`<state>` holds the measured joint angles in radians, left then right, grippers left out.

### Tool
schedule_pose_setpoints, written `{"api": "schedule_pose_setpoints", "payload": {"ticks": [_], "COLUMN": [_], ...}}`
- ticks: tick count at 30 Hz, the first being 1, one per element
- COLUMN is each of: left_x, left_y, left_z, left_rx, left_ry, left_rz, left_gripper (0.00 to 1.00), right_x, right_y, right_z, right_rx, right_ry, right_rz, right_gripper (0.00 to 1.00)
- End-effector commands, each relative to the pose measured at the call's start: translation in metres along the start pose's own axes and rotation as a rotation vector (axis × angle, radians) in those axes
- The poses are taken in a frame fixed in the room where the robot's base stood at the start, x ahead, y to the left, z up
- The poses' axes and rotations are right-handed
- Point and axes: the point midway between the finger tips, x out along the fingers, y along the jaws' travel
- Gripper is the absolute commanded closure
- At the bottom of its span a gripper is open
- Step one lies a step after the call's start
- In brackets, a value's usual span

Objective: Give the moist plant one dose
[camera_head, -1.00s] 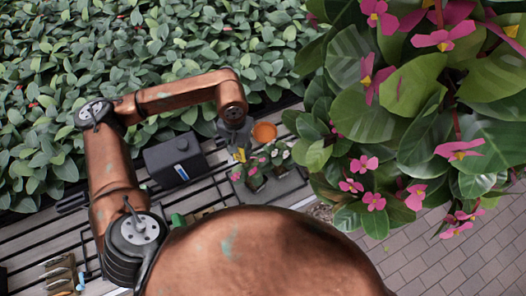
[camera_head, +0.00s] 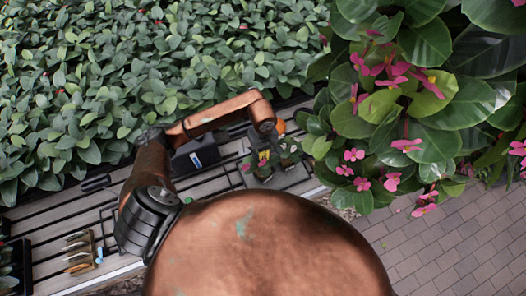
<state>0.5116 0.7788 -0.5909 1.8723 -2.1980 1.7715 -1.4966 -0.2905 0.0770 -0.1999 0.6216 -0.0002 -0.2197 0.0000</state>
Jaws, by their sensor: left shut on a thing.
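My left gripper (camera_head: 268,140), small and dark, points down over a group of small potted plants. It is shut on a small yellow thing (camera_head: 263,158), mostly hidden by the fingers and leaves, so its shape is unclear. A small plant with pink flowers (camera_head: 247,166) is just below and left of the gripper. A second one with pale flowers (camera_head: 290,147) is to the right. Both stand on a grey tray (camera_head: 293,180). I cannot tell which plant is moist. My right gripper is not in view.
A large pink-flowered plant (camera_head: 410,110) fills the upper right. Brick paving (camera_head: 440,245) is at lower right.

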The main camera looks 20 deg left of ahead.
Motion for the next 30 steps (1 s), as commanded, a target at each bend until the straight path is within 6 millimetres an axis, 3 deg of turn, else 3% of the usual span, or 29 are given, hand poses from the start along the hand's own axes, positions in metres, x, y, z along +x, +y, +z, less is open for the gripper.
{"api": "schedule_pose_setpoints", "payload": {"ticks": [3, 7, 19, 30], "left_x": [0.016, 0.029, 0.049, 0.048], "left_y": [-0.001, 0.000, 0.000, 0.000], "left_z": [0.002, 0.002, 0.001, 0.001], "left_rx": [0.001, 0.002, 0.005, 0.005], "left_ry": [-0.005, -0.004, -0.002, -0.001], "left_rz": [-0.001, 0.000, 0.001, 0.001], "left_gripper": [0.87, 0.87, 0.87, 0.87], "right_x": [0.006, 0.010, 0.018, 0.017], "right_y": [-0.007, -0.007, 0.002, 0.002], "right_z": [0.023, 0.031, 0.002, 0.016], "right_rx": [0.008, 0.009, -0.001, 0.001], "right_ry": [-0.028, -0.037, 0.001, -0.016], "right_rz": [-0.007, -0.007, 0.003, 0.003], "right_gripper": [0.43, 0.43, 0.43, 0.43]}}
